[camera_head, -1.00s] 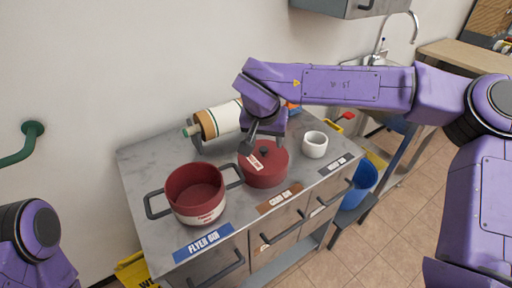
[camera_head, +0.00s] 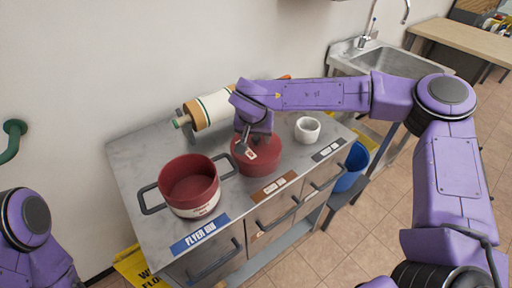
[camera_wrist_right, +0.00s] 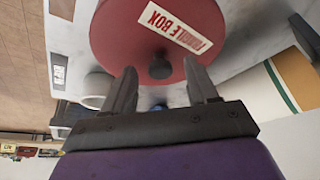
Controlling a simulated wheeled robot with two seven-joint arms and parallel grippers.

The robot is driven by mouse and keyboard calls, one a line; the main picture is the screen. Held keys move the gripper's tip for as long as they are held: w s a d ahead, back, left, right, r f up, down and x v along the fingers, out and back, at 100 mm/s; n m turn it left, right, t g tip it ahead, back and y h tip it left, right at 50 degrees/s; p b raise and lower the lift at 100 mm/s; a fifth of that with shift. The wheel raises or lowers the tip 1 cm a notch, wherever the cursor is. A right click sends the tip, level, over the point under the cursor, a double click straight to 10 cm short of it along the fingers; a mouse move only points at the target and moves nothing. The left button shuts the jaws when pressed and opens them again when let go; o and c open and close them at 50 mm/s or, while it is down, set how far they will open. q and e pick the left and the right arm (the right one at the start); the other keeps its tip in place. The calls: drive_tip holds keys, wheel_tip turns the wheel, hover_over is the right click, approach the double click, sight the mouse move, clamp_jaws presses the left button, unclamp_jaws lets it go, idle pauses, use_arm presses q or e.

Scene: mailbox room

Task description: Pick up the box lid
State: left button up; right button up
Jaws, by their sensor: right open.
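In the right wrist view the lid (camera_wrist_right: 115,32) carries a "FRAGILE BOX" label and a dark knob (camera_wrist_right: 159,67). My right gripper (camera_head: 244,146) is above the lid, pointing down, and hides the knob in the head view. In the right wrist view the open gripper (camera_wrist_right: 160,68) has a finger on each side of the knob, with gaps; its depth is hard to tell. My left gripper is out of view.
An open red pot (camera_head: 190,186) with two handles stands left of the lid. A white cup (camera_head: 307,130) stands to its right. A paper roll (camera_head: 214,107) lies behind. The counter (camera_head: 130,155) is bare at left, with drawers in front.

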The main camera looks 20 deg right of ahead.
clamp_jaws()
